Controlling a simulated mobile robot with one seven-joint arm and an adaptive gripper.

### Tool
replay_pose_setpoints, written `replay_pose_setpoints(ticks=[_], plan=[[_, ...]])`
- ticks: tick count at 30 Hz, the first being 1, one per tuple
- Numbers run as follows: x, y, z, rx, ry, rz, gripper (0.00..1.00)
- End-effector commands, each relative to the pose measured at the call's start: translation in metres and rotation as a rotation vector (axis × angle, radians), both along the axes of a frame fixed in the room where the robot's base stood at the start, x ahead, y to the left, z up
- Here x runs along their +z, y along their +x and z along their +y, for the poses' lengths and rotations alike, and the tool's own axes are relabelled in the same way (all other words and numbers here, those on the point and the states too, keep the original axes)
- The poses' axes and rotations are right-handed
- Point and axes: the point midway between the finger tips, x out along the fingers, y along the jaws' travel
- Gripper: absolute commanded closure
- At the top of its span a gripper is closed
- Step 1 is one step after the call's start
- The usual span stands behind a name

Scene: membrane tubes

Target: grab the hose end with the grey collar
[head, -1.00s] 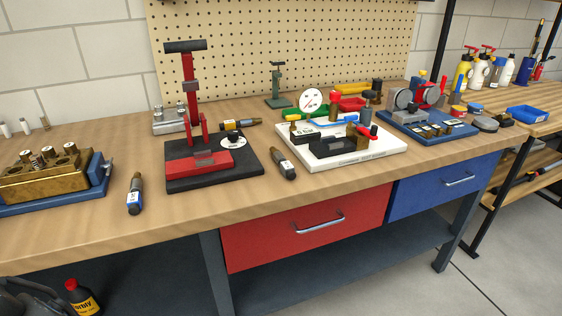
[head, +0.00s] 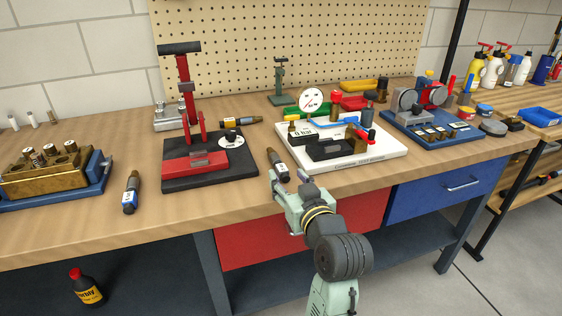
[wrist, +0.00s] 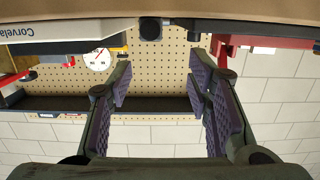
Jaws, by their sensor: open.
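A white board (head: 385,158) on the bench carries a gauge, a small black device and a blue hose (head: 335,122). I cannot make out a grey collar on the hose; its ends are too small to tell. My gripper (head: 288,182) is at the bench's front edge, just in front of a dark tube with a white label (head: 278,163). In the wrist view my gripper (wrist: 160,80) is open, with nothing between its fingers. A dark round tube end (wrist: 150,29) shows beyond the fingertips, and the white board (wrist: 60,37) is at the upper left.
A black-and-red press (head: 195,160) stands left of the gripper. Another labelled tube (head: 130,192) and a brass block (head: 45,178) lie further left. A blue fixture (head: 440,130) stands right of the white board.

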Motion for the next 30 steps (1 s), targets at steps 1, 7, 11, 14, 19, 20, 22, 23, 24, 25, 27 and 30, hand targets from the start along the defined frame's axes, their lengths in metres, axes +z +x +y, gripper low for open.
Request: replay_pose_setpoints(ticks=[1,7,11,14,19,20,22,23,24,25,27,30], plan=[[-0.006,-0.001,-0.007,-0.008,-0.002,0.021,0.54],[-0.013,0.023,-0.002,-0.009,-0.003,0.036,0.54],[-0.015,0.041,0.004,-0.009,-0.003,0.034,0.54],[-0.017,0.049,0.005,-0.011,-0.004,0.033,0.54],[-0.015,0.064,0.011,-0.009,-0.002,0.034,0.54],[-0.015,0.069,0.012,-0.009,-0.002,0.035,0.54],[-0.015,0.08,0.016,-0.009,-0.003,0.035,0.54],[-0.016,0.084,0.017,-0.009,-0.003,0.034,0.54],[-0.018,0.089,0.018,-0.01,-0.004,0.032,0.54],[-0.018,0.092,0.019,-0.01,-0.004,0.032,0.54],[-0.02,0.098,0.021,-0.011,-0.003,0.031,0.54],[-0.021,0.1,0.022,-0.011,-0.004,0.031,0.54]])
